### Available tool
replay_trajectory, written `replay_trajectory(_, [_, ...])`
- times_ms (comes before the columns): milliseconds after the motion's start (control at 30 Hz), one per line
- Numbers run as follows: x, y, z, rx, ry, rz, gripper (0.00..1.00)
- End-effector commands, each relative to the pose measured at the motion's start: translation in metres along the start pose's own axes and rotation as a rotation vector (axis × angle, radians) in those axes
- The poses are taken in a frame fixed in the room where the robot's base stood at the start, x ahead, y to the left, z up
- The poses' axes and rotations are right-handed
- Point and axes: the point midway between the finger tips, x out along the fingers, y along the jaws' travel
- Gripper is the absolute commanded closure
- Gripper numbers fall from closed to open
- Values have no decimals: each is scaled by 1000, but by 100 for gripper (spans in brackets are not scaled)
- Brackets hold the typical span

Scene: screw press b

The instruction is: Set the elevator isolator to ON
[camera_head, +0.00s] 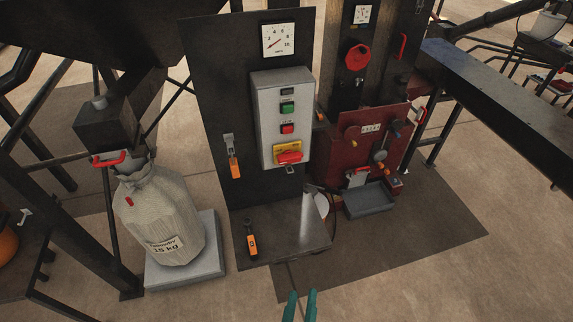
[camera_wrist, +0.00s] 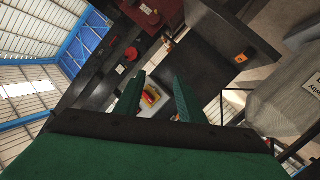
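The isolator (camera_head: 289,155) is a red rotary handle on a yellow plate, low on a grey control box (camera_head: 267,140) on a dark upright panel. Its handle looks roughly horizontal in the head view; the position marks are too small to read. In the wrist view the red and yellow isolator (camera_wrist: 149,96) shows between my fingers, beyond them. My gripper (camera_head: 301,303) shows at the bottom edge of the head view, apart from the box and in front of it. In the wrist view my gripper (camera_wrist: 160,76) has its two green fingers spread, with nothing between them.
Green (camera_head: 287,108) and red (camera_head: 288,128) buttons sit above the isolator. One orange padlock (camera_head: 235,168) hangs on the panel; another orange padlock (camera_head: 252,243) lies on the dark shelf (camera_head: 290,235) below. A full sack (camera_head: 160,215) stands left. Red machinery (camera_head: 345,150) stands right.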

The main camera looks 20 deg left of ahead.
Motion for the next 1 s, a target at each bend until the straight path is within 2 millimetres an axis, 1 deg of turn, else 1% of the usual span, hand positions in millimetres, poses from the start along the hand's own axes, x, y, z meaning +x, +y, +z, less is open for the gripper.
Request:
replay_trajectory(33, [18,-1,-12,-65,26,-2,64])
replay_trajectory(200, [71,0,-45,-302,67,5,64])
replay_trajectory(267, [89,1,-58,-383,79,13,64])
replay_trajectory(300, [100,3,-67,-438,86,20,64])
replay_trajectory(367, [116,5,-83,-518,97,30,64])
replay_trajectory(400, [127,6,-94,-572,104,38,64])
replay_trajectory(500, [151,9,-122,-698,117,59,64])
replay_trajectory(600, [169,12,-149,-804,127,81,64])
replay_trajectory(733, [184,16,-176,-903,133,102,64])
replay_trajectory(833, [190,17,-187,-947,134,111,64])
replay_trajectory(1000, [198,18,-194,-972,133,116,64])
